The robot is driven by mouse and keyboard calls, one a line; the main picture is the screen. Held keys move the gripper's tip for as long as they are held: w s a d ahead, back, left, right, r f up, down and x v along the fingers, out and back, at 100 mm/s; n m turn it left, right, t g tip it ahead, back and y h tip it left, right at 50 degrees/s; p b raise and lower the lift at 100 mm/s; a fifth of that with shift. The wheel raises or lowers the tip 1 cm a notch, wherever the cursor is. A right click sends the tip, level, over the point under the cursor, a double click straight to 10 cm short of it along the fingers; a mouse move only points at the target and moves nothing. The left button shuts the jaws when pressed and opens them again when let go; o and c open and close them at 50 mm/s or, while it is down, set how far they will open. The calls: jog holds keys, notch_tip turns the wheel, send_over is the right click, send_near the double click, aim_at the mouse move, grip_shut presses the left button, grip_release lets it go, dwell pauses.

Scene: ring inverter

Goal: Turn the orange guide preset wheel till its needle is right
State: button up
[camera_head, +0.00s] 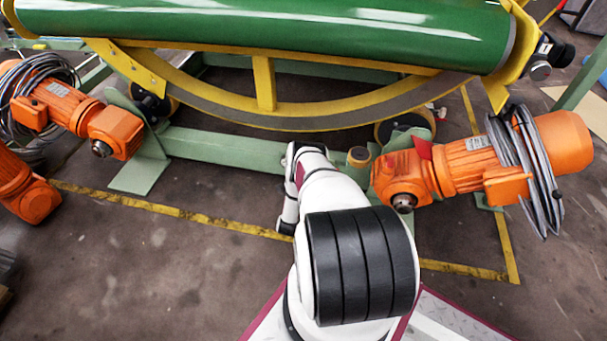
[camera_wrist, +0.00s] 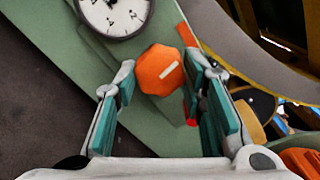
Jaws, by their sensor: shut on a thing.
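The orange guide preset wheel (camera_wrist: 158,72) shows in the wrist view as a faceted knob with a short white bar on its top. My gripper (camera_wrist: 160,66) is shut on it, with one teal-padded finger at each side. Just beyond the wheel is a round white dial (camera_wrist: 118,14) with a dark rim and black marks. The top of the dial is cut off by the picture edge, and I cannot read where its needle points. In the head view, my arm hides the wheel and the dial.
Orange motors stand at right (camera_head: 465,165) and left (camera_head: 70,108), with coiled cables. The floor (camera_head: 130,270) at front left is clear.

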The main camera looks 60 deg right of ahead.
jog(key=shift+m, duration=1)
jog(key=o, duration=1.1)
jog(key=shift+o, duration=0.2)
jog(key=v, duration=1.2)
